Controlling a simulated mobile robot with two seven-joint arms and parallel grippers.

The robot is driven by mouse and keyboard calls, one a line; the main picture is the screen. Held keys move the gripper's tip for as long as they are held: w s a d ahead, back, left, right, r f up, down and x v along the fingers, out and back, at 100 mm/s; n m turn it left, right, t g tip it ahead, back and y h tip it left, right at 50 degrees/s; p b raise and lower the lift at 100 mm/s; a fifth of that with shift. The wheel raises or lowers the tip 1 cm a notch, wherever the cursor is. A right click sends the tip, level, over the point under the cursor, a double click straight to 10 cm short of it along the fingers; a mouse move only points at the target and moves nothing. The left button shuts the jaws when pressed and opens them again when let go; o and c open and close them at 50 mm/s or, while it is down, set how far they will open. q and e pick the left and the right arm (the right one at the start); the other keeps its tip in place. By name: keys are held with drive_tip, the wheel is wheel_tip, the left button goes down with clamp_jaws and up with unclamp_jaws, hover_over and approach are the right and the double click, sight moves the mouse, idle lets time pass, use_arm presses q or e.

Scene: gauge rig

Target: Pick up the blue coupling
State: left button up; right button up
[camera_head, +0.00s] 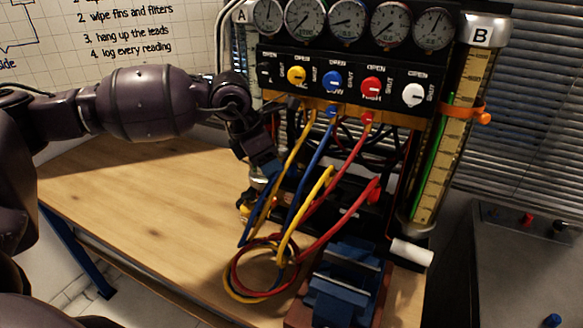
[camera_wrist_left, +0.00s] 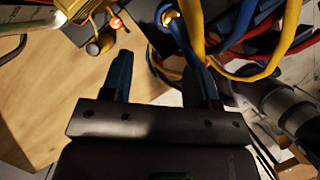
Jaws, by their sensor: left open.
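Blue hose (camera_head: 318,150) hangs from a blue fitting (camera_head: 332,112) under the blue knob of the gauge manifold. I cannot tell for sure which piece is the blue coupling. In the left wrist view, a blue hose end with a bright brass-coloured ring (camera_wrist_left: 168,16) lies just beyond the right-hand finger. My left gripper (camera_head: 268,172) points down beside the hanging hoses, over the bench. My right gripper does not show.
Yellow and red hoses (camera_head: 350,208) hang close by and coil on the wooden bench (camera_head: 140,200). A blue vice (camera_head: 345,275) stands at the front right. The gauge manifold (camera_head: 340,80) is above the gripper. The bench's left side is clear.

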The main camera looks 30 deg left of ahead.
sight(291, 163)
use_arm(q)
drive_tip(key=shift+w+d, duration=0.5)
drive_tip(key=shift+w+d+r, duration=0.1)
drive_tip(key=shift+w+d, duration=0.65)
drive_tip(key=shift+w, duration=0.05)
drive_tip(key=shift+x, duration=1.1)
drive_tip(key=shift+w+d+f, duration=0.15)
drive_tip(key=shift+w+f, duration=0.1)
drive_tip(key=shift+f, duration=0.2)
drive_tip(key=shift+c, duration=0.4)
drive_tip(key=c, duration=0.9)
